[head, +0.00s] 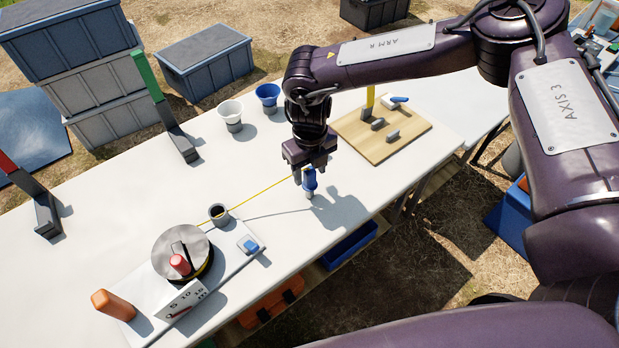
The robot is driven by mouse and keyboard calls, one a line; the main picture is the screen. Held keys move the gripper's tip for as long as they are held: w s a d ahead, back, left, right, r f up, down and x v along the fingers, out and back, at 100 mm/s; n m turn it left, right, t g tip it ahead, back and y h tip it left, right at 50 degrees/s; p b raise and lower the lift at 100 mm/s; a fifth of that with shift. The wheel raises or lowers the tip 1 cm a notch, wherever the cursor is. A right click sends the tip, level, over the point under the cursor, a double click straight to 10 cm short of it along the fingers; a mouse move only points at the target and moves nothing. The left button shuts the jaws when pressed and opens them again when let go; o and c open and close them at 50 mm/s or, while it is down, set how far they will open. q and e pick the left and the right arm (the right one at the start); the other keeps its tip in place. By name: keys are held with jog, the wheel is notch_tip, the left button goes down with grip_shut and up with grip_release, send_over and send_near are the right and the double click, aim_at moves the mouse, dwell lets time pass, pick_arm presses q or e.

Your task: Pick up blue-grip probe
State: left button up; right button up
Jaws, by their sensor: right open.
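The blue-grip probe (310,180) is on the right part of the white table, below my right gripper. Its blue grip is up and a short pale end shows under it. My right gripper (308,174) points down with its fingers around the top of the blue grip. The jaws are open; whether a finger touches the grip I cannot tell. A yellow line (262,194) runs from the reel (180,252) toward the probe. My left gripper is not in view.
A wooden board (415,137) with grey blocks lies behind the gripper on the right. A white cup (231,113) and a blue cup (268,96) stand at the back edge. An orange-handled item (113,304) is front left.

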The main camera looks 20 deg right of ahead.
jog(key=shift+f, duration=0.1)
jog(key=c, duration=0.8)
jog(key=shift+c, duration=1.3)
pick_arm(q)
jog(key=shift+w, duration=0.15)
pick_arm(e)
grip_shut()
